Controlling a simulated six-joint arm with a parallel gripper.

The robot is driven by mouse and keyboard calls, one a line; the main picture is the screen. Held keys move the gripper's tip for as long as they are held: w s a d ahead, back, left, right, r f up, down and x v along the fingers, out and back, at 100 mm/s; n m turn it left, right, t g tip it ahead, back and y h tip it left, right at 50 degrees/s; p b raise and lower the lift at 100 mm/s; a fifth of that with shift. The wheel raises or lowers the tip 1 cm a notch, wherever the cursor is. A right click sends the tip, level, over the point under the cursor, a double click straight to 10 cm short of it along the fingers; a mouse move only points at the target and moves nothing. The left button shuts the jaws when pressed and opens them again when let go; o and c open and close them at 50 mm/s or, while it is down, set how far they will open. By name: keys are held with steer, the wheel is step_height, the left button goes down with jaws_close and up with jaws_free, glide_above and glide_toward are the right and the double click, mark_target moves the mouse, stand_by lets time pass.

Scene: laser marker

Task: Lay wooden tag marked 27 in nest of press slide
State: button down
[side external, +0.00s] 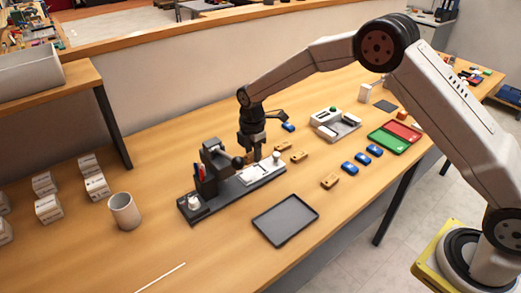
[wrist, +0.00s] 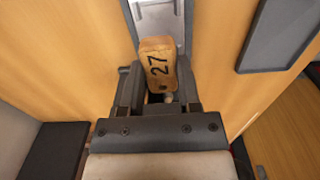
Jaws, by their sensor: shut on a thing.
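The wooden tag marked 27 (wrist: 157,62) is held in my gripper (wrist: 158,92), its number facing the wrist camera. My gripper is shut on its near end, and the far end sticks out past the fingers. In the side view my gripper (side external: 250,152) points down close over the press slide (side external: 262,174), beside the dark press (side external: 214,160). The pale slide also shows beyond the tag in the wrist view (wrist: 156,14). The tag covers part of the slide there, and I cannot tell whether it touches the nest.
An empty dark tray (side external: 285,220) lies in front of the slide. Other wooden tags (side external: 330,181) and several blue tags (side external: 362,158) lie to the right. A green tray (side external: 389,140) and red tray (side external: 403,131) are beyond. A cup (side external: 124,211) and white boxes (side external: 96,186) stand left.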

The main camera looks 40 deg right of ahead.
mark_target(253, 173)
steer(key=shift+f, duration=2.3)
steer(key=shift+f, duration=0.45)
stand_by(0.7)
steer(key=shift+c, duration=1.2)
jaws_free()
steer(key=shift+r, duration=0.1)
steer(key=shift+r, duration=3.8)
